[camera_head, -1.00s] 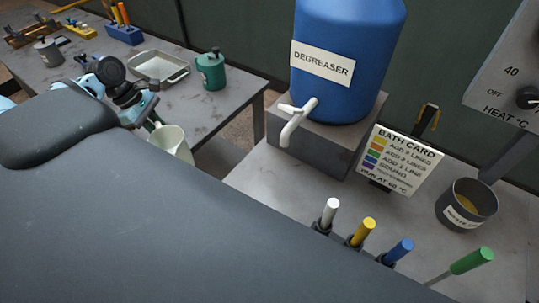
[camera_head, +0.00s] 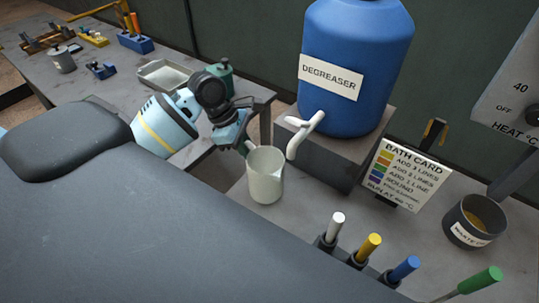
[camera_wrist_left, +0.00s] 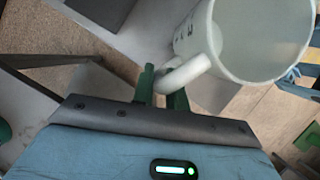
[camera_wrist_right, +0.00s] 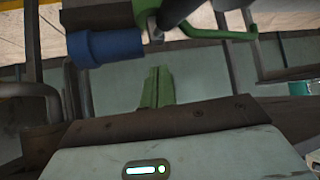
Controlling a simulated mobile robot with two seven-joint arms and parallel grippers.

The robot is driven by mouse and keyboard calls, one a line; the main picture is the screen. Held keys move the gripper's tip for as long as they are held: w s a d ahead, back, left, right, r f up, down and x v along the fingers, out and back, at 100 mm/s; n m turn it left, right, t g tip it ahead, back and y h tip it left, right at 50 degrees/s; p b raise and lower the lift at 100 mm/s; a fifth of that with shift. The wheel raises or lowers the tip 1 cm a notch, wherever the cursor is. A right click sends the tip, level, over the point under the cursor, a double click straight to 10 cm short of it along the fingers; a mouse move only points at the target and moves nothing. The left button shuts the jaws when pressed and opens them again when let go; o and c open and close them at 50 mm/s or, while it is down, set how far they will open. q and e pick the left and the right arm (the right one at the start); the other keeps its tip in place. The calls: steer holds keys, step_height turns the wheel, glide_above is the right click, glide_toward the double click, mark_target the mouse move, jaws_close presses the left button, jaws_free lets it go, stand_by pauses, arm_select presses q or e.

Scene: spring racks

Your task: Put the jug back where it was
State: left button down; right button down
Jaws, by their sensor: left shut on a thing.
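The pale jug (camera_head: 265,180) is upright or nearly so in the head view, just left of and below the white tap (camera_head: 304,133) of the blue degreaser drum (camera_head: 355,45). My left gripper (camera_head: 246,148) is shut on the jug's handle. In the left wrist view, the green fingertips (camera_wrist_left: 166,88) pinch the handle, and the jug (camera_wrist_left: 255,45) looks empty inside. Floor and bench edges show around it there; I cannot tell if its base touches anything. My right gripper (camera_wrist_right: 157,86) shows only in its wrist view, fingers together with nothing between them.
The bath card (camera_head: 405,172), waste cup (camera_head: 474,222) and several coloured-handled tools (camera_head: 369,247) stand on the near bench. The left bench holds a metal tray (camera_head: 163,75) and a green canister (camera_head: 218,78). A blue cylinder (camera_wrist_right: 105,47) is close to my right gripper.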

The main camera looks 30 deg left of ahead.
mark_target(269, 156)
arm_select(q)
steer(key=shift+w+d, duration=0.25)
steer(key=shift+d, duration=0.35)
steer(key=shift+w+d, duration=0.25)
steer(key=shift+d, duration=0.3)
steer(key=d, duration=0.1)
steer(key=w+d, duration=0.1)
steer(key=shift+d, duration=0.35)
steer(key=shift+w+d+f, duration=0.15)
steer(key=shift+d+f, duration=0.15)
steer(key=shift+f, duration=0.35)
steer(key=shift+a+f, duration=0.1)
steer(key=shift+f, duration=0.1)
steer(key=c, duration=1.4)
jaws_free()
steer(key=v, duration=1.2)
